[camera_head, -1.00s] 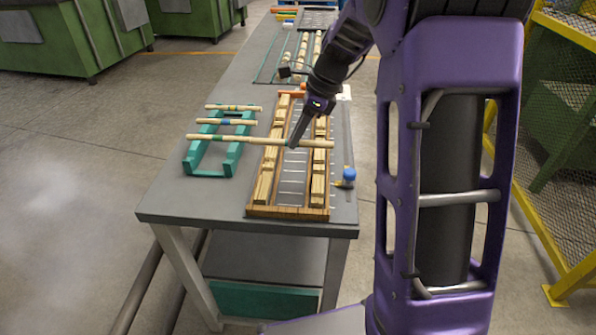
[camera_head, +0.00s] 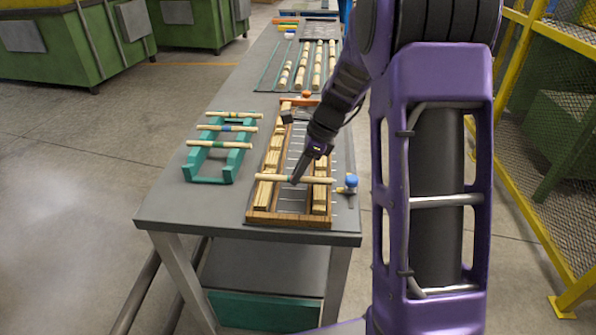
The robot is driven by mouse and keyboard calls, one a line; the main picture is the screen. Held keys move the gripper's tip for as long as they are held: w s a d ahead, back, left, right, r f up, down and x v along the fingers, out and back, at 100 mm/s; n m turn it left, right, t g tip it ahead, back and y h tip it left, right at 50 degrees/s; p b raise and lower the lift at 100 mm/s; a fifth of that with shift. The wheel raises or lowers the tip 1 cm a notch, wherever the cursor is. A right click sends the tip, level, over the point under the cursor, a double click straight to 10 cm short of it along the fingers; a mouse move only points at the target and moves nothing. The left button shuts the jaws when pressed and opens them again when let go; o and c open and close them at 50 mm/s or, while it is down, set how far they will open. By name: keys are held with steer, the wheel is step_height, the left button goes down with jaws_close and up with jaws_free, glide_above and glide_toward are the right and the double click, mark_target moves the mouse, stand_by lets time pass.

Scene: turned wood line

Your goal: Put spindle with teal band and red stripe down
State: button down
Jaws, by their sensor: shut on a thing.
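A pale turned spindle (camera_head: 318,180) lies crosswise over the near half of a wooden frame (camera_head: 290,219). My gripper (camera_head: 297,179) is shut on its middle. A dark greenish band shows beside my fingers; a red stripe cannot be made out. The spindle spans the frame's two rows of light wooden blocks. I cannot tell whether it touches them or hangs just above. My fingers hide part of its middle.
A teal rack (camera_head: 189,173) left of the frame carries three spindles (camera_head: 219,145), with colored bands. A blue-capped item (camera_head: 351,181) stands close right of the frame. The grey table's (camera_head: 180,215) near left corner is clear. Rows of pale pieces (camera_head: 317,66) lie farther back.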

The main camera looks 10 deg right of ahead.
steer(key=c, duration=0.8)
jaws_free()
steer(key=shift+f, duration=0.1)
steer(key=shift+r, duration=0.25)
steer(key=p+v, duration=0.2)
steer(key=v, duration=1)
steer(key=shift+a, duration=0.15)
